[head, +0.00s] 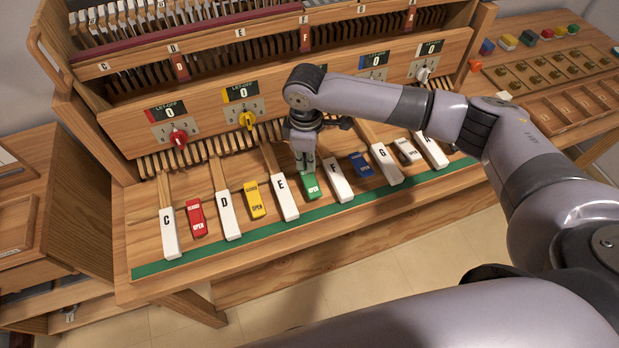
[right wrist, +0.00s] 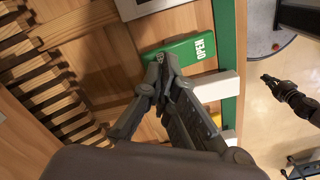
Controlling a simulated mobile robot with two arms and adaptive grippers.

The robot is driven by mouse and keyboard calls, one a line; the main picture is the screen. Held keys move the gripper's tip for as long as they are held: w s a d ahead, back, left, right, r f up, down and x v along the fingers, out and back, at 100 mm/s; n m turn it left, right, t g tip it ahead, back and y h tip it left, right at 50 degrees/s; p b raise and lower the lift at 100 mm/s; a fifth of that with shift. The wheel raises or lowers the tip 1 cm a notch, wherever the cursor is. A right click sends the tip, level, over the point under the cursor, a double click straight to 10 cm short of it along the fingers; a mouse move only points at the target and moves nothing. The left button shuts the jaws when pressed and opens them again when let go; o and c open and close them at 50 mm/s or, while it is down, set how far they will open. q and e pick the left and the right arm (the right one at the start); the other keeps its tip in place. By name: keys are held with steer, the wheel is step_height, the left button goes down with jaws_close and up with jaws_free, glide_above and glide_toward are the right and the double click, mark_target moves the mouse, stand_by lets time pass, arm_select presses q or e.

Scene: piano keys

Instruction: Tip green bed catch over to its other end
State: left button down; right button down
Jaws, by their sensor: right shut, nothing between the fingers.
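The green catch (head: 310,187) lies on the wooden key bed between the white E key (head: 284,196) and the white F key (head: 338,182). Its near end reads OPEN; my gripper hides its far end in the head view. In the right wrist view the catch (right wrist: 185,47) shows OPEN at the end by the green strip. My right gripper (head: 306,163) points down at its far part, fingers shut and empty. The fingertips (right wrist: 160,66) appear at the catch's edge; contact is unclear. What looks like my left gripper (right wrist: 275,84) hangs over the floor, its jaws too small to judge.
Red (head: 196,218), yellow (head: 254,199) and blue (head: 360,165) catches sit among the white keys. A green strip (head: 230,243) edges the bed. Behind rises a wooden panel with a red knob (head: 177,136) and a yellow knob (head: 247,121).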

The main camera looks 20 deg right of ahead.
mark_target(306, 171)
steer(key=shift+f+b, duration=0.35)
steer(key=shift+f, duration=0.8)
stand_by(0.4)
step_height(306, 171, up, 7)
steer(key=p, duration=0.8)
steer(key=shift+r, duration=0.1)
stand_by(0.3)
